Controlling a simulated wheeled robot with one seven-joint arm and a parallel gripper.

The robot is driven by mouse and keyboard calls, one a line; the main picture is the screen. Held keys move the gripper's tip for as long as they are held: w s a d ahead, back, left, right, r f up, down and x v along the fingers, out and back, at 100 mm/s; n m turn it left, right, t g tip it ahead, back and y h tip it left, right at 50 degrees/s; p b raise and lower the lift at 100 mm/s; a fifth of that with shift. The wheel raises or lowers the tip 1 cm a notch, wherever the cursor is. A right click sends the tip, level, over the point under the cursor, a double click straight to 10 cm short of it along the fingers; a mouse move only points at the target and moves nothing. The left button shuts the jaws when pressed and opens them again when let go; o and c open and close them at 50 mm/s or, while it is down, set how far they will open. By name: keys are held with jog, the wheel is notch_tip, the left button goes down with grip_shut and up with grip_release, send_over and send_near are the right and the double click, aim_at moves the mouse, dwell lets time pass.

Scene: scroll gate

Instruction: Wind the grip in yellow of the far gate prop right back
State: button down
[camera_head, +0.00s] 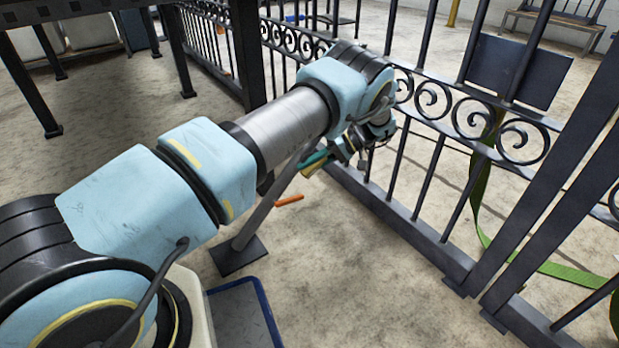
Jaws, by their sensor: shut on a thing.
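My arm reaches across the picture to the gate. My gripper (336,155), small and partly hidden behind my own wrist, is shut at the yellow grip (312,170). The grip's end sticks out to the left of the jaws, and a teal piece lies just above it. A slanted grey gate prop (268,212) runs from a dark foot plate (238,256) on the floor up toward the grip. Its top end is hidden behind my arm and gripper, so how the grip joins it cannot be seen.
The dark scroll gate (470,112) stands right behind my gripper, with another railing (215,45) at the back left. A dark table frame (180,50) stands at the upper left. Green strap (478,195) hangs at the right.

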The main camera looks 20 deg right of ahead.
jog(key=y+b, duration=0.1)
jog(key=b, duration=0.2)
jog(key=f+m+y+b, duration=0.1)
jog(key=y+b, duration=0.1)
jog(key=b, duration=0.2)
jog(key=y+b, duration=0.1)
jog(key=b, duration=0.1)
jog(key=r+m+y+b, duration=0.1)
jog(key=y+b, duration=0.1)
jog(key=b, duration=0.1)
jog(key=shift+t, duration=0.3)
jog(key=shift+r+m+y+b, duration=0.15)
jog(key=shift+m+y+b, duration=0.15)
jog(key=shift+y+b, duration=0.45)
jog(key=shift+r+b, duration=0.2)
jog(key=shift+b, duration=0.35)
jog(key=c, duration=0.7)
grip_release()
